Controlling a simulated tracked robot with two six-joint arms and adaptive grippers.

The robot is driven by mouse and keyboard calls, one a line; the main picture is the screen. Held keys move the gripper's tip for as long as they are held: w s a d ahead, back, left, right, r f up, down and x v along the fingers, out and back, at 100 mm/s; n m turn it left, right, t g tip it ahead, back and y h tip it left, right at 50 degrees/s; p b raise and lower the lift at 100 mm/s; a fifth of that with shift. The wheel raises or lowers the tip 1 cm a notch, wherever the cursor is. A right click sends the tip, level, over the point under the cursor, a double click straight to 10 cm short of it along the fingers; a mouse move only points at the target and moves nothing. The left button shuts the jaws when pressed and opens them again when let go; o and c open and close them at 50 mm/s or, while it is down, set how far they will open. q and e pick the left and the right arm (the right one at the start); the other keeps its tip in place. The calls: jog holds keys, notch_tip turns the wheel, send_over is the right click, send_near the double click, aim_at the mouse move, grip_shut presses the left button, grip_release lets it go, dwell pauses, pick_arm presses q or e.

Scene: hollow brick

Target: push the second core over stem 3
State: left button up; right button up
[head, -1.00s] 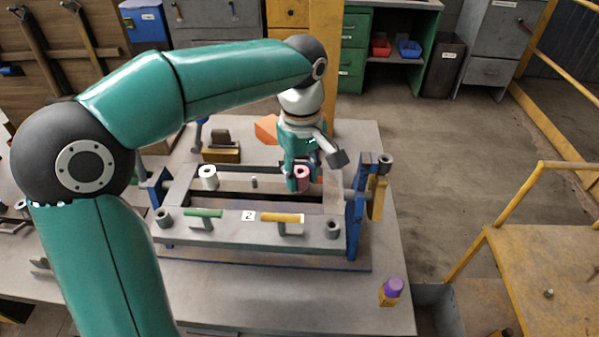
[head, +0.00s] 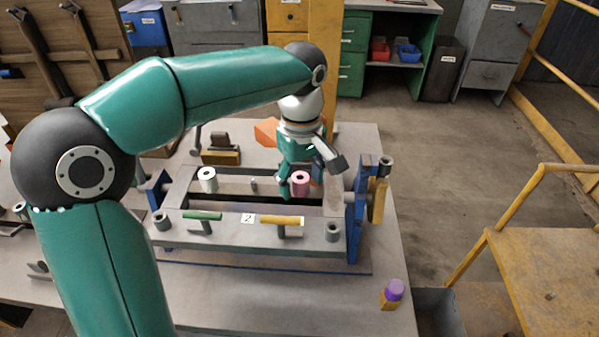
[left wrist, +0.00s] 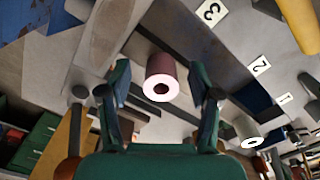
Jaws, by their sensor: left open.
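The pink core (head: 300,183) stands upright at the right end of the frame's slot; the left wrist view also shows the pink core (left wrist: 163,66), its hole dark. It stands nearest the "3" label (left wrist: 210,12); stem 3 is hidden, so I cannot tell how far the core sits over it. My left gripper (head: 299,180) is open above and around the pink core, a finger on either side with gaps. A white core (head: 207,180) stands at the slot's left end. A bare short grey stem (head: 254,184) stands between the cores. My right gripper is not in view.
A blue end plate (head: 357,215) rises close right of my gripper. The table's front right is otherwise clear.

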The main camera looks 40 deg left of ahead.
pick_arm(q)
notch_tip(320, 180, up, 12)
dwell(0.6)
jog(key=shift+f, duration=0.15)
